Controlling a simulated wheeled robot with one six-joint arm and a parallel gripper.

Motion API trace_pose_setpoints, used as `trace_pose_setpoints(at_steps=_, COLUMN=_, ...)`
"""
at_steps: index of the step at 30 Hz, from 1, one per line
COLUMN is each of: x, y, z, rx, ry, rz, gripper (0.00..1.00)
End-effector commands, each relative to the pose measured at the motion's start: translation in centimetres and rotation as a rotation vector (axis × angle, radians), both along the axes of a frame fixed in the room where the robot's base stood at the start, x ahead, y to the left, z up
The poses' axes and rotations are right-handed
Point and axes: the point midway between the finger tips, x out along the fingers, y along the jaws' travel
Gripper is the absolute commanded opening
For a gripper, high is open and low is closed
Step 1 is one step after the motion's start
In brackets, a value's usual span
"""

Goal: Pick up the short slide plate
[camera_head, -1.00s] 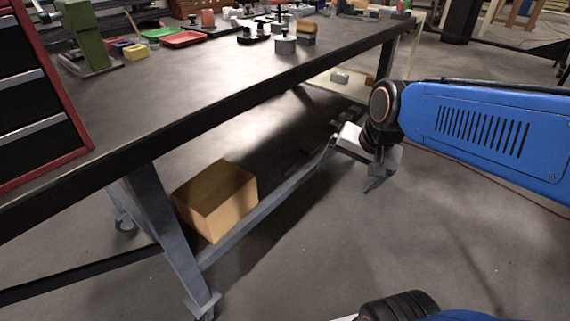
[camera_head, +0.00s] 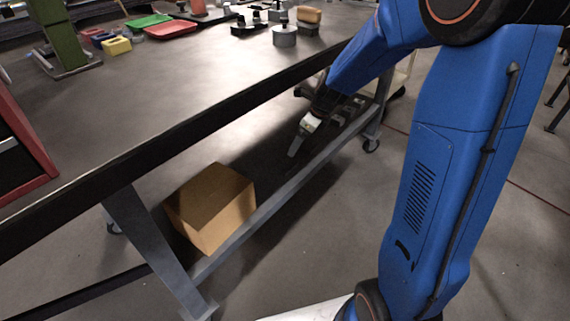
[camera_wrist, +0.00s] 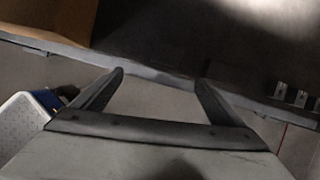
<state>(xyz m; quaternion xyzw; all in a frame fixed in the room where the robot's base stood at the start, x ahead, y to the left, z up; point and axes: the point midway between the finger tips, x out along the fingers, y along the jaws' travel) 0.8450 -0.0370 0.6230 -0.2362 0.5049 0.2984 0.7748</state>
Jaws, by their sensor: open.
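I cannot tell for certain which thing is the short slide plate. Several small grey metal pieces (camera_wrist: 280,90) lie at the right of the wrist view, on the dark lower shelf of the bench; similar pieces show beyond my gripper in the head view (camera_head: 355,104). My gripper (camera_head: 297,142) is low, beside the front rail of that shelf and under the tabletop edge. In the wrist view its two fingers (camera_wrist: 160,78) stand wide apart with nothing between them. The small pieces are to the right of the fingers there, apart from them.
A cardboard box (camera_head: 212,208) sits on the lower shelf at the left of my gripper. The shelf's grey front rail (camera_head: 262,212) and the tabletop edge (camera_head: 150,150) bound the opening. Trays, blocks and a grey weight (camera_head: 284,36) stand on the tabletop. Floor in front is clear.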

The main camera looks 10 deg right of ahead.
Motion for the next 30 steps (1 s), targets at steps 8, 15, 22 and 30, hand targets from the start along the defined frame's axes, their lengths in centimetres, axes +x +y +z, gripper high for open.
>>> trace_pose_setpoints(at_steps=8, x=2.1, y=-0.1, z=-2.6, rx=0.052, ry=0.041, rz=-0.149, gripper=0.92)
trace_pose_setpoints(at_steps=15, x=3.2, y=0.7, z=-5.9, rx=0.053, ry=0.044, rz=-0.152, gripper=0.92)
trace_pose_setpoints(at_steps=22, x=4.3, y=1.5, z=-9.4, rx=0.052, ry=0.043, rz=-0.151, gripper=0.92)
trace_pose_setpoints(at_steps=30, x=5.4, y=2.2, z=-12.7, rx=0.052, ry=0.042, rz=-0.151, gripper=0.92)
